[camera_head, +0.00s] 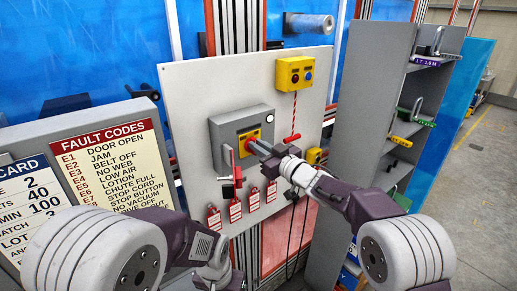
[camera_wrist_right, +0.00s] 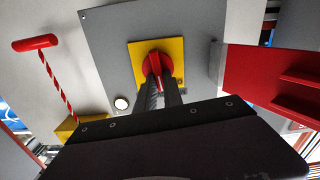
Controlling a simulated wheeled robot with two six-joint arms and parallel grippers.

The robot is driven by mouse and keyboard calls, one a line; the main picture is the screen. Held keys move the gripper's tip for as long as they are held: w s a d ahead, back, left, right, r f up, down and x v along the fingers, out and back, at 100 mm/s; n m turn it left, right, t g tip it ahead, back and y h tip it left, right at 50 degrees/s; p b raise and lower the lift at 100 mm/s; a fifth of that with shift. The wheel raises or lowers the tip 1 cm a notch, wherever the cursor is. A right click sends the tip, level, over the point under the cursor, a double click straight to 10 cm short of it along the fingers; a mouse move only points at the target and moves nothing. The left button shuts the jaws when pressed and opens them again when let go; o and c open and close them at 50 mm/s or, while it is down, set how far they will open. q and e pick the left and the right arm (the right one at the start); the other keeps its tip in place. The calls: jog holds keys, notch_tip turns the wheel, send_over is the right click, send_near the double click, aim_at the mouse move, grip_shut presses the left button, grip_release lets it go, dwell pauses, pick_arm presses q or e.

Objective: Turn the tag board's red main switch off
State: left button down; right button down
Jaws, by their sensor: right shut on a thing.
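The tag board (camera_head: 190,95) is a pale panel with a grey switch box (camera_head: 224,123) at its middle. The red main switch (camera_wrist_right: 155,62) is a red knob on a yellow plate (camera_wrist_right: 176,48); the plate also shows in the head view (camera_head: 242,149). My right gripper (camera_head: 254,146) is shut on the knob, its two dark fingers around it in the right wrist view (camera_wrist_right: 162,82). The fingers hide part of the knob, so its exact setting is hard to read. My left arm is bent at the lower left; its jaws do not show.
Red tags (camera_head: 235,210) hang low on the board. A yellow button box (camera_head: 294,73) with a red pull cord is upper right. A fault-code sign (camera_head: 112,165) stands left, a grey shelf (camera_head: 372,90) right.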

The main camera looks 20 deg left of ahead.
jog(key=shift+s+a+f+n+b, duration=0.15)
jog(key=shift+f+n+b, duration=0.1)
jog(key=shift+n+b, duration=2)
jog(key=shift+s+a+f+n+b, duration=0.2)
jog(key=shift+n+b, duration=1)
jog(key=shift+n, duration=2)
jog(key=shift+s+a+f+n+b, duration=0.15)
jog(key=shift+f+n+b, duration=0.15)
jog(key=shift+n+b, duration=1.95)
jog(key=shift+d+n+p, duration=0.1)
jog(key=shift+n+p, duration=0.35)
jog(key=shift+n, duration=0.25)
jog(key=c, duration=1.5)
grip_release()
jog(key=shift+s, duration=0.15)
